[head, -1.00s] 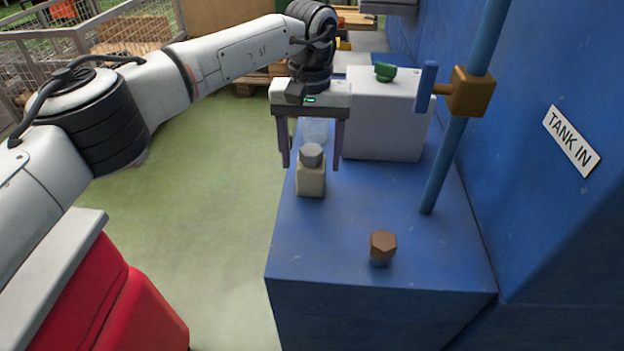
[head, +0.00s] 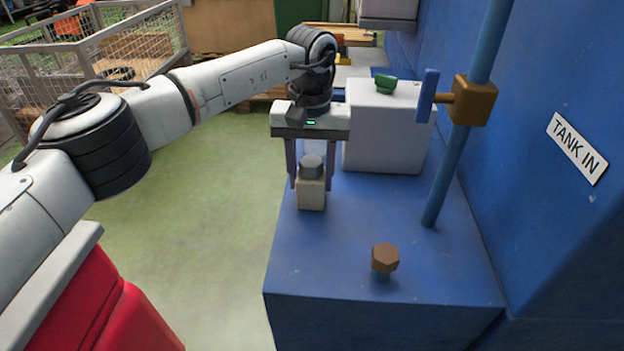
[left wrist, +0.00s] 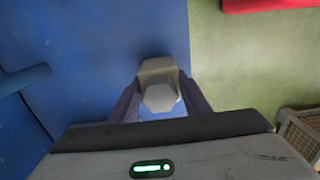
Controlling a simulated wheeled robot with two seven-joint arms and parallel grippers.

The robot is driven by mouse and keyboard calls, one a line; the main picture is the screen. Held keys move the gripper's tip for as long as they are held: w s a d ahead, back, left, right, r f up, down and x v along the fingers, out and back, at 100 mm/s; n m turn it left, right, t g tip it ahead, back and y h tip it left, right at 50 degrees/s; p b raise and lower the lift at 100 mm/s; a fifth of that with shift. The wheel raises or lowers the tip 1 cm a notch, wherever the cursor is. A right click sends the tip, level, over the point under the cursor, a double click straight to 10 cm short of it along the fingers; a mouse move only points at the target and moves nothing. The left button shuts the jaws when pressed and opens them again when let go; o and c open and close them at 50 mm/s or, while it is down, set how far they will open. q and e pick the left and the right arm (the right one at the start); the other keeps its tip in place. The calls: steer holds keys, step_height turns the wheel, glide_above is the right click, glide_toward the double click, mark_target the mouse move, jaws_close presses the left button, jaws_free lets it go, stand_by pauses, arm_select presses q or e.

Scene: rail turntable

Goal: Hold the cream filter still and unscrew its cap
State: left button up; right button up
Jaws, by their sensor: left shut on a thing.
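The cream filter (head: 312,195) stands upright near the left edge of the blue bench, with a grey faceted cap (head: 312,166) on top. My left gripper (head: 309,184) points down over it and is shut on the filter's body, one finger at each side. In the left wrist view the filter's body (left wrist: 157,67) sits between the two fingers, with the cap (left wrist: 160,98) in front of it and clear of them. My right gripper is in no view.
The blue bench (head: 330,260) carries a brown hexagonal knob (head: 385,258) in front and a pale box (head: 385,140) with a green knob (head: 386,83) behind. A blue pipe (head: 447,175) with a brown valve block (head: 472,100) stands at right. The bench's middle is clear.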

arm_select(q)
steer(key=o, duration=1.6)
step_height(320, 180, up, 12)
steer(key=shift+r, duration=0.1)
